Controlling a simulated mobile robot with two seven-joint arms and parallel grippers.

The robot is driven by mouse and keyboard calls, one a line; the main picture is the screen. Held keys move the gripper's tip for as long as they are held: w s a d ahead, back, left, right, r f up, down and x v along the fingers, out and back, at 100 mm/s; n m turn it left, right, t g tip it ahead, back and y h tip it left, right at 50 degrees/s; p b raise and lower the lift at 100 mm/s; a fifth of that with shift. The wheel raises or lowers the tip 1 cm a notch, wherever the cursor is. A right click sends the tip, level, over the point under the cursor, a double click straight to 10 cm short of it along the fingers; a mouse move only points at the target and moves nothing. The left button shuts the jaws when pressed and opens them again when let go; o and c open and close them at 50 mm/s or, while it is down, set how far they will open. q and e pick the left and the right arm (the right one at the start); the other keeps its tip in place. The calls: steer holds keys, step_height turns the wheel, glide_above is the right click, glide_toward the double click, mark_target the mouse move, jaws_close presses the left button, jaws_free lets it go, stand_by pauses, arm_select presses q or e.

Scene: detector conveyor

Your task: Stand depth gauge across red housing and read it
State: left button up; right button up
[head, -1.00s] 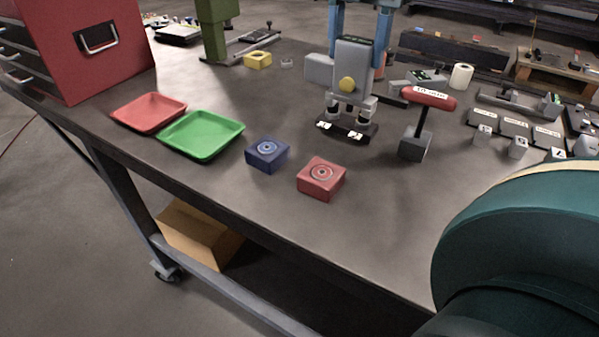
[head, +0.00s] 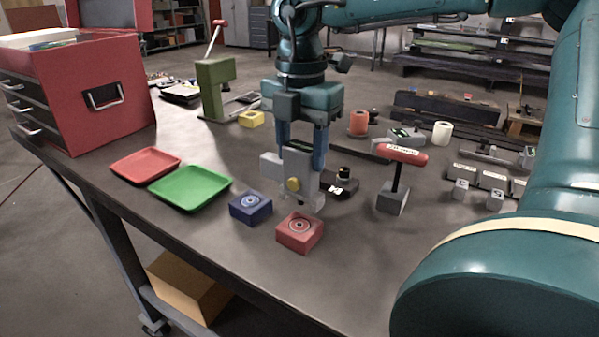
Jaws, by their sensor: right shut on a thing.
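The depth gauge (head: 301,174) is a grey upright block with a yellow knob and a side piece on its left. My right gripper (head: 301,148) points down with its blue fingers shut on the gauge. The gauge is upright just behind the red housing (head: 299,235), its lower end close to the housing's back edge in the picture. Whether they touch cannot be told. The red housing is a square block with a round bore ringed on top, standing on the table. The gauge's display cannot be read. My left gripper is not in view.
A blue housing (head: 250,208) stands left of the red one. Green (head: 190,188) and red (head: 145,165) trays lie further left. A black stand (head: 341,188) is behind the gauge; a red-handled tool (head: 401,155) stands on the right. The table front is clear.

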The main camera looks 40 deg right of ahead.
mark_target(301, 167)
steer(key=shift+f, duration=1.85)
steer(key=shift+f+b, duration=0.55)
steer(key=shift+b, duration=0.25)
steer(key=o, duration=1.3)
steer(key=shift+c, duration=0.2)
steer(key=shift+r+p, duration=0.7)
steer(key=shift+p, duration=0.15)
step_height(301, 167, up, 12)
steer(key=shift+f, duration=0.1)
